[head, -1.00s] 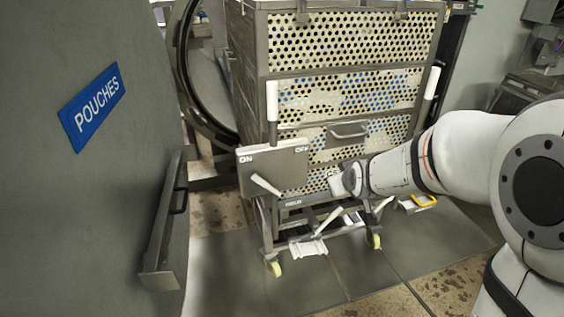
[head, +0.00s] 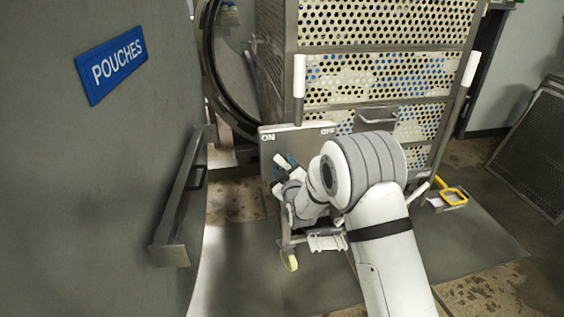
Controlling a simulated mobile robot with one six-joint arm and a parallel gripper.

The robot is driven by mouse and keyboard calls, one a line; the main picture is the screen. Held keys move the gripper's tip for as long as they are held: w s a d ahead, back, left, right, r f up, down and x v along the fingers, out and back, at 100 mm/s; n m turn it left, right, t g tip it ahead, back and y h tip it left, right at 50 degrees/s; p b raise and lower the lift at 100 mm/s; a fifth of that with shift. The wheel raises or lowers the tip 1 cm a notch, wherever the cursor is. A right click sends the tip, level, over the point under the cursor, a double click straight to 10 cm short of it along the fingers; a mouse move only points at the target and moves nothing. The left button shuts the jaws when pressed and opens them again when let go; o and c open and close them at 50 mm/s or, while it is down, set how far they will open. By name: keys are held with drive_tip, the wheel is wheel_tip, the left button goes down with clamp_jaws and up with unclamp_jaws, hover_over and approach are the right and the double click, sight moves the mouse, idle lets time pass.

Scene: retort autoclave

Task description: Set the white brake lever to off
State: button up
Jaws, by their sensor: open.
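The brake plate (head: 310,140) is a grey panel on the front of the cart, marked ON at its left and OFF at its right. The white brake lever (head: 279,159) shows only as a short white end below the ON mark. The rest of it is hidden by my gripper. My arm hides the plate's lower right.
The perforated cart (head: 385,75) has upright white-gripped handles (head: 299,76). A grey cabinet with a POUCHES sign (head: 111,71) and a protruding drawer front (head: 182,205) stands close at left. A yellow-handled item (head: 452,192) lies on the floor at right.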

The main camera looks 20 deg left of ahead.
sight(284, 165)
drive_tip(key=shift+x, duration=1.8)
drive_tip(key=shift+c, duration=0.5)
clamp_jaws()
